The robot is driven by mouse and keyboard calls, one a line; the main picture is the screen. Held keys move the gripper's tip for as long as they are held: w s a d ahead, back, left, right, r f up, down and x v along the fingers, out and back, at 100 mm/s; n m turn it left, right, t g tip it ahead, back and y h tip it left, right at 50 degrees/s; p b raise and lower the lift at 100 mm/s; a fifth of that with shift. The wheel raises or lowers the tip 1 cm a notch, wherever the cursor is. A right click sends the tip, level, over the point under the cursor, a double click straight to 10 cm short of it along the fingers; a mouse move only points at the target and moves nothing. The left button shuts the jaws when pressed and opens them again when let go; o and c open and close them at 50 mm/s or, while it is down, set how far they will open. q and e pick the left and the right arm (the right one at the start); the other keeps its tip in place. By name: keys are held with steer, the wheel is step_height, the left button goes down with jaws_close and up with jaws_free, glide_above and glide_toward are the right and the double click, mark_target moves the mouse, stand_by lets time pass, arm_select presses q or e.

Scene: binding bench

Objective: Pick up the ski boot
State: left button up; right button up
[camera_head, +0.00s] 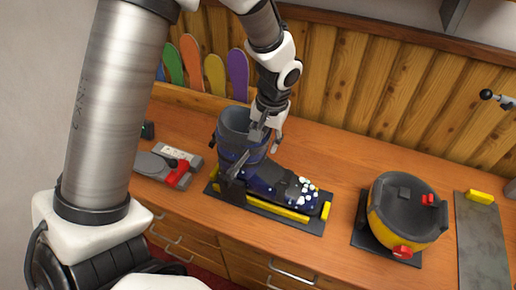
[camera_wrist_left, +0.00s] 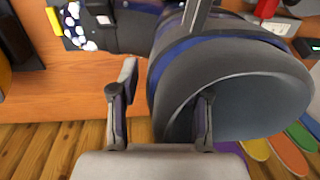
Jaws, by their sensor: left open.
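The ski boot (camera_head: 270,180), dark grey and navy with white spots on the toe, stands upright on a black tray with yellow side rails (camera_head: 262,207). Its toe points right and its tall cuff (camera_head: 233,126) is open at the top. My left gripper (camera_head: 264,140) is open at the right side of the cuff. In the left wrist view the boot's grey cuff (camera_wrist_left: 235,75) fills the right half. One finger of the gripper (camera_wrist_left: 166,88) shows outside the cuff, the other in front of its opening. I cannot tell whether either finger touches. My right gripper is not in view.
A round black and yellow device (camera_head: 405,215) with red knobs stands to the right, beside a grey plate (camera_head: 482,240) with a yellow block. A grey device with a red handle (camera_head: 172,171) lies left. Coloured boards (camera_head: 214,73) lean at the back wall.

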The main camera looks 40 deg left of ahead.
arm_select(q)
steer(key=shift+s+d+r, duration=0.1)
steer(key=shift+s+d, duration=0.05)
jaws_close()
